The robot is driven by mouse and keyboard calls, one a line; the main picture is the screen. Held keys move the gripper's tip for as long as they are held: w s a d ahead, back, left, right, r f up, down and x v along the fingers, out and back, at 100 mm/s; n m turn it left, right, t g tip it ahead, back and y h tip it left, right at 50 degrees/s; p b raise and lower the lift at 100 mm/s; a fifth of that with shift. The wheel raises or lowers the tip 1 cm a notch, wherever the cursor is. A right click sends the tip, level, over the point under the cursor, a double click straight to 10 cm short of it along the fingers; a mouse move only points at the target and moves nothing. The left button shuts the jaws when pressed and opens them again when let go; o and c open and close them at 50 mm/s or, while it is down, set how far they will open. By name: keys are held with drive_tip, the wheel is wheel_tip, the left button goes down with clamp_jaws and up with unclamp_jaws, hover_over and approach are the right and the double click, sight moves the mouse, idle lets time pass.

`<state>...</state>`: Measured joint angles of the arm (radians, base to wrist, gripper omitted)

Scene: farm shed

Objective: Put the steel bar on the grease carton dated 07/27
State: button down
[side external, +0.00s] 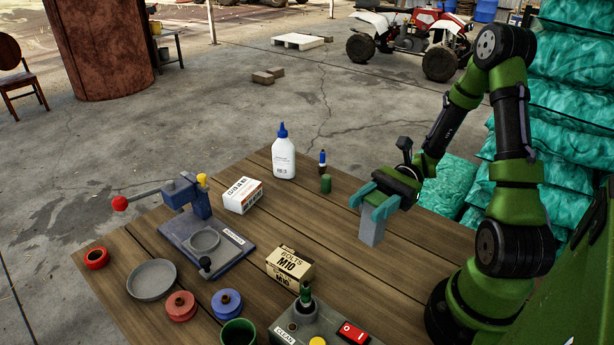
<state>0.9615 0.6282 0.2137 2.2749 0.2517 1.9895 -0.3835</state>
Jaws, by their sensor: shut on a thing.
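My gripper (373,206) is at the right of the table, with its teal fingers shut on a grey upright block, the steel bar (372,232). The bar hangs down below the fingers; I cannot tell whether its lower end touches the table. A tan carton marked BOLTS M10 (289,264) lies left of and nearer than the bar.
A white bottle with a blue cap (284,158) and a small green cylinder (326,184) stand at the far side. A blue-grey press (205,240) stands left. A grey dish (152,279), spools and a switch box (320,325) fill the front. Bare wood (335,240) lies between bar and cartons.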

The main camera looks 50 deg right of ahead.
drive_tip(key=w+a+r+m+t+h, duration=0.1)
drive_tip(key=w+a+r+m+t, duration=0.2)
drive_tip(key=w, duration=0.5)
drive_tip(key=w+a+r+m+t+h, duration=0.1)
drive_tip(key=w+a+m+t+h, duration=0.2)
drive_tip(key=w, duration=0.6)
drive_tip(key=w+f+t, duration=0.2)
drive_tip(key=w, duration=0.7)
drive_tip(key=w+d+f+m+t+h, duration=0.1)
drive_tip(key=w+f+t, duration=0.1)
drive_tip(key=w, duration=0.8)
drive_tip(key=shift+w+d+f, duration=0.15)
drive_tip(key=shift+w+d, duration=0.05)
drive_tip(key=shift+w, duration=0.1)
drive_tip(key=c, duration=0.5)
unclamp_jaws()
drive_tip(key=shift+f, duration=0.2)
